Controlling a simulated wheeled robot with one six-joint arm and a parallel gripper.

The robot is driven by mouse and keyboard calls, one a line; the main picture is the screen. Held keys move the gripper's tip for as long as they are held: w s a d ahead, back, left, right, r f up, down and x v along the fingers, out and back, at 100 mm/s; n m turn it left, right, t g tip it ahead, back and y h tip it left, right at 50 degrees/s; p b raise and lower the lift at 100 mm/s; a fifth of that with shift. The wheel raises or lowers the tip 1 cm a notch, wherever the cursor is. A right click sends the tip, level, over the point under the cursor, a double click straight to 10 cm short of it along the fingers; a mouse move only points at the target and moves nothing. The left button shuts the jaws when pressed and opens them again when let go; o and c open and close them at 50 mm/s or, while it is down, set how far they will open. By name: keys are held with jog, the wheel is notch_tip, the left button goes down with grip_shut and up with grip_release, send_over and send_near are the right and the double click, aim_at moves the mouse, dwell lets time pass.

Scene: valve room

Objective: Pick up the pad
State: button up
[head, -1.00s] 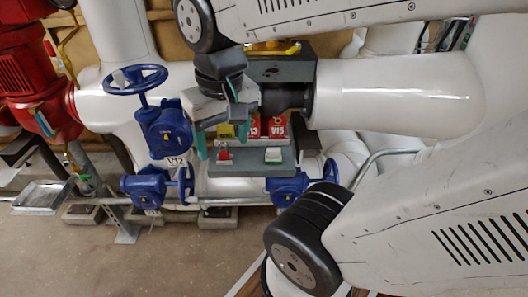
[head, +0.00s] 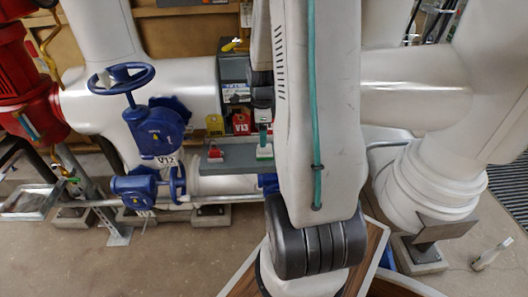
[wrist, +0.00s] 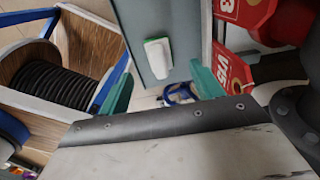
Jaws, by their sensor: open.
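A small white pad with a green edge (head: 264,152) lies on a grey shelf (head: 238,164) in front of the white pipes. In the wrist view the pad (wrist: 157,58) sits on the grey shelf (wrist: 187,35), between and ahead of the teal fingertips. My gripper (wrist: 162,80) is open, its teal fingers apart with nothing between them. In the head view my arm hides most of the gripper; a teal finger shows just above the pad. I cannot tell whether it touches the pad.
A red item (head: 215,153) lies left of the pad on the shelf. Red tags (head: 241,122), one marked V13, and a yellow tag (head: 215,124) stand behind it. A blue handwheel valve (head: 157,128) is to the left.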

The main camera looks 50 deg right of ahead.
aim_at(265, 151)
jog(key=f, duration=0.7)
jog(key=shift+s+d, duration=0.15)
jog(key=shift+s, duration=0.2)
jog(key=c, duration=1.1)
